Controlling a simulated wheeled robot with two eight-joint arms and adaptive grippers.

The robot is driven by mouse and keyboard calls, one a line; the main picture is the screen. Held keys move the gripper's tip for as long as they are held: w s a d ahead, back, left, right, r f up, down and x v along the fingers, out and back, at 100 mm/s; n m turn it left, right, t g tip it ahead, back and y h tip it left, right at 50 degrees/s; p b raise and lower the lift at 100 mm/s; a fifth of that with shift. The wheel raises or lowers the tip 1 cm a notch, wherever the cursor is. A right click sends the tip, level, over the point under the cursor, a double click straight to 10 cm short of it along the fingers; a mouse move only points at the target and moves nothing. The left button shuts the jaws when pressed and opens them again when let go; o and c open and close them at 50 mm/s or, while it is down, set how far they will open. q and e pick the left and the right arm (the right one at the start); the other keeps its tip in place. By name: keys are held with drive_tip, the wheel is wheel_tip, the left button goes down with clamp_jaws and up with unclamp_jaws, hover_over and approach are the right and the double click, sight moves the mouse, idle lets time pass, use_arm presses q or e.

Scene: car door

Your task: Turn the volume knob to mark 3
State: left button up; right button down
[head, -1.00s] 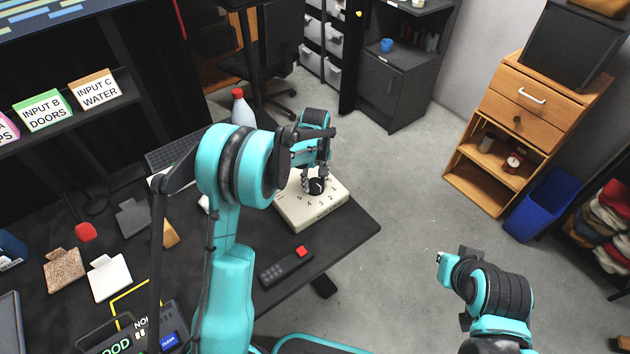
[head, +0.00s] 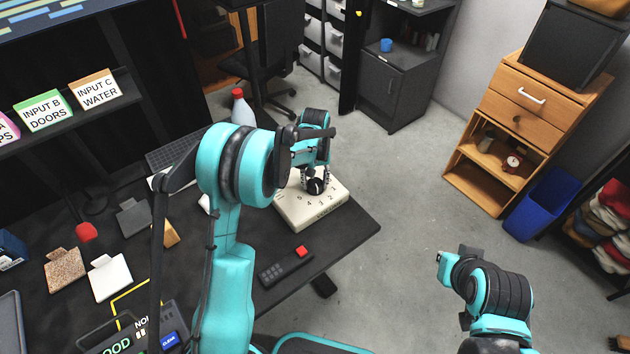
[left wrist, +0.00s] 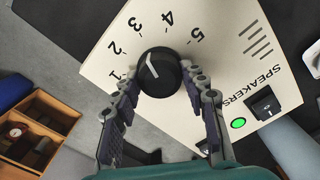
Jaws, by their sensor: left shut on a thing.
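The black volume knob (left wrist: 158,72) stands on the cream speaker box (left wrist: 100,50), amid the printed marks 1 to 5. Its white pointer line leans up and slightly left in the left wrist view, roughly toward mark 3. My left gripper (left wrist: 163,88) is shut on the knob, one finger on each side. In the head view my left gripper (head: 316,183) reaches down onto the knob, and the box (head: 300,215) lies near the table's right edge. My right gripper (head: 445,262) is away from the table at lower right, and its jaws are unclear.
The box has a rocker switch (left wrist: 265,103) and a lit green lamp (left wrist: 238,123). A white bottle with a red cap (head: 240,105) stands behind. Open floor lies to the right.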

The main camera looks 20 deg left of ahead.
sight(315, 182)
use_arm(q)
drive_tip(key=o, duration=1.2)
drive_tip(key=shift+c, duration=0.2)
wheel_tip(315, 182, up, 12)
